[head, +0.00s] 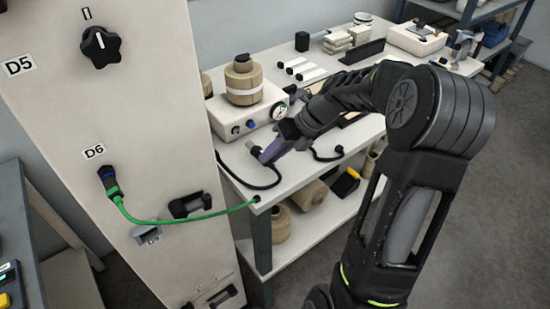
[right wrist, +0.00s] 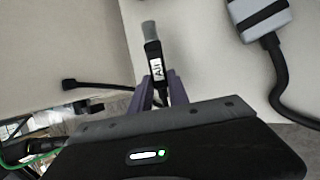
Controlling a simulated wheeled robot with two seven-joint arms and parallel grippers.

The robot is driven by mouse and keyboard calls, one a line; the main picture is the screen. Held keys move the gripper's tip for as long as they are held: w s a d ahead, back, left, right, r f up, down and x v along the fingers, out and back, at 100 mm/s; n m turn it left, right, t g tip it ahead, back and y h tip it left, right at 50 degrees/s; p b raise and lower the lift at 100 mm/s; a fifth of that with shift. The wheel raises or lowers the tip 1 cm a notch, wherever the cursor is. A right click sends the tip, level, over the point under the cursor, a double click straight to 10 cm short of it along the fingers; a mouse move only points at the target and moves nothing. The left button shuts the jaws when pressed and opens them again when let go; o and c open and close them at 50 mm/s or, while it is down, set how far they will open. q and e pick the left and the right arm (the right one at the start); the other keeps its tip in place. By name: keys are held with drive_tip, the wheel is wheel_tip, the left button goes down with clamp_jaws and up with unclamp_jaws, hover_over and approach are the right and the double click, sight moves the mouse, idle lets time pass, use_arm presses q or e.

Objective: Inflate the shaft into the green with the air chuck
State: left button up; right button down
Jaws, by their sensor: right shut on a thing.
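The air chuck (right wrist: 151,45) has a grey cylindrical tip and a dark body with an "AIR" label. My right gripper (right wrist: 160,82) is shut on it with purple fingers, and the grey tip points away from the palm. In the head view my right gripper (head: 266,153) is over the white table, in front of the white box. A round gauge (head: 280,111) with a coloured dial is on the box front; its needle is too small to read. I cannot make out the shaft for certain. My left gripper is not in view.
The white box (head: 231,117) carries a brown roll (head: 243,80). A tall cabinet (head: 130,180) with a black knob and a green cable (head: 170,220) stands at the left. Black hoses lie on the table (head: 236,160). Brown rolls lie on its lower shelf.

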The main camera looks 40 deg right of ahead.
sight(260, 148)
drive_tip(key=shift+w+f+b, duration=0.1)
drive_tip(key=shift+w+b, duration=0.2)
drive_tip(key=shift+w, duration=0.75)
drive_tip(key=shift+w+r+p, duration=0.2)
drive_tip(key=shift+w+p, duration=0.1)
drive_tip(key=shift+w+f+p, duration=0.1)
drive_tip(key=shift+w+p, duration=0.5)
drive_tip(key=shift+w, duration=0.35)
drive_tip(key=shift+w+d, duration=0.1)
drive_tip(key=shift+w, duration=0.25)
idle(5.3)
